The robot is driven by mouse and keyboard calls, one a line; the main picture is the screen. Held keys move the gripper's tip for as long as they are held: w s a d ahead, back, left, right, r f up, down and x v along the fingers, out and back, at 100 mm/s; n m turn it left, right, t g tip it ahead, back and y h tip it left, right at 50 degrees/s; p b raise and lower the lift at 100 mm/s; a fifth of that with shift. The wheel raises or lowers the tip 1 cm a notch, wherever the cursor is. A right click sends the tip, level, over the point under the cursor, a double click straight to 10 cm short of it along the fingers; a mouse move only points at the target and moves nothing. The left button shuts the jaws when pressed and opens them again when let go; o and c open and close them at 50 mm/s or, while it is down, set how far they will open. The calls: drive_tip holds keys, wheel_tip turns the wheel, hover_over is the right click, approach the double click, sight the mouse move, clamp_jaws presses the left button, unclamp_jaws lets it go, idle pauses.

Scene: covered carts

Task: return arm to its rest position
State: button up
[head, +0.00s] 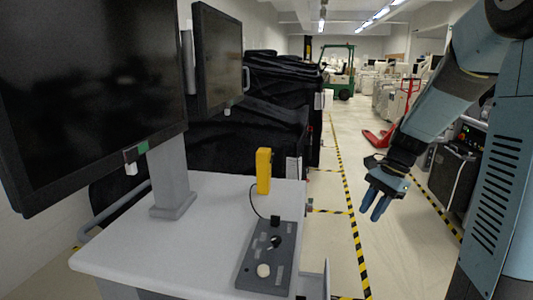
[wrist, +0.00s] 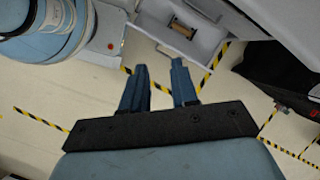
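My gripper (head: 375,206) hangs at the end of my blue arm on the right of the head view, pointing down over the aisle floor. It is to the right of the console table and apart from it. In the wrist view my gripper (wrist: 161,80) shows two blue fingers with a clear gap between them and only floor behind. It is open and empty.
The white console table (head: 130,245) carries a control box (head: 268,258), a yellow device (head: 263,171) and two monitors. Black covered carts (head: 245,125) stand behind it. A red pallet jack (head: 378,138) and green forklift (head: 340,75) are farther back. The striped aisle is clear.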

drive_tip(key=s+a+r+n+t+h, duration=0.2)
drive_tip(key=s+r+n+t, duration=0.1)
drive_tip(key=s+r+n, duration=0.3)
drive_tip(key=s+a+r+n+t+h, duration=0.2)
drive_tip(key=s+r+n, duration=0.3)
drive_tip(key=s, duration=0.6)
drive_tip(key=shift+s+r+n+t, duration=0.25)
drive_tip(key=shift+r+n+t, duration=0.15)
drive_tip(key=shift+n+t, duration=0.25)
drive_tip(key=shift+a, duration=0.1)
